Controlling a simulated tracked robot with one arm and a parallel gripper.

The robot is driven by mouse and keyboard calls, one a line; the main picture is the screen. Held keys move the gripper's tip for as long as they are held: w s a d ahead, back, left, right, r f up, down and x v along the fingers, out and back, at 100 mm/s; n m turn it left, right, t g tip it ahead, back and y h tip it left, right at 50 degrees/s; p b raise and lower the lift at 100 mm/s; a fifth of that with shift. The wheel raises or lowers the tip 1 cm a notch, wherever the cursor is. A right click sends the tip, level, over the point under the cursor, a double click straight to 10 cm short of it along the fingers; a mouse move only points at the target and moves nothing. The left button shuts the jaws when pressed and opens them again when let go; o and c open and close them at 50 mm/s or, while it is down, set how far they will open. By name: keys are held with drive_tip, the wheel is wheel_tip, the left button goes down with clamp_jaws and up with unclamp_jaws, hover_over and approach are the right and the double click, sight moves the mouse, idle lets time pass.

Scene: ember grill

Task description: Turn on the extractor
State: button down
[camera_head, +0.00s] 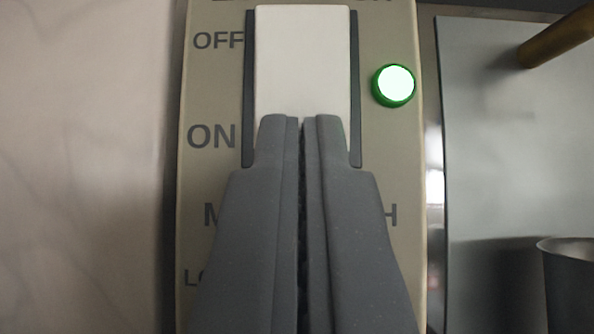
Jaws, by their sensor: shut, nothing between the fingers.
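The extractor switch panel (215,90) is a beige upright plate with "OFF" printed above "ON" on its left side. A white rocker switch (302,60) sits in a dark frame at its middle. A round green-rimmed lamp (394,84) to the right of the switch glows bright white-green. My gripper (301,120) is shut and empty, its dark grey fingertips over the lower part of the white switch, level with "ON". I cannot tell for sure whether they touch it. The fingers hide the switch's lower end and part of the lettering below.
A pale marbled wall (80,170) lies to the left of the panel. To the right are a grey metal surface (500,150), a brown rod-like handle (560,35) at the top right and a metal pot (572,290) at the bottom right.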

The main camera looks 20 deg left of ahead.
drive_tip(key=shift+s+r, duration=0.2)
drive_tip(key=shift+r, duration=0.05)
drive_tip(key=shift+s+d+f+b, duration=0.15)
drive_tip(key=shift+s+f+b, duration=0.05)
drive_tip(key=shift+b, duration=0.2)
drive_tip(key=b+v, duration=0.3)
drive_tip(key=v, duration=0.9)
drive_tip(key=shift+s+b, duration=0.35)
drive_tip(key=shift+d, duration=0.1)
drive_tip(key=s+d+m+g+h+b, duration=0.25)
drive_tip(key=d+g+h, duration=0.2)
drive_tip(key=d, duration=0.45)
drive_tip(key=s+d+f+g+h+b, duration=0.2)
drive_tip(key=s+d+g, duration=0.4)
drive_tip(key=s, duration=0.5)
drive_tip(key=shift+s+d+f+m+h+b, duration=0.25)
drive_tip(key=shift+f+m+h+b, duration=0.1)
drive_tip(key=shift+h, duration=0.1)
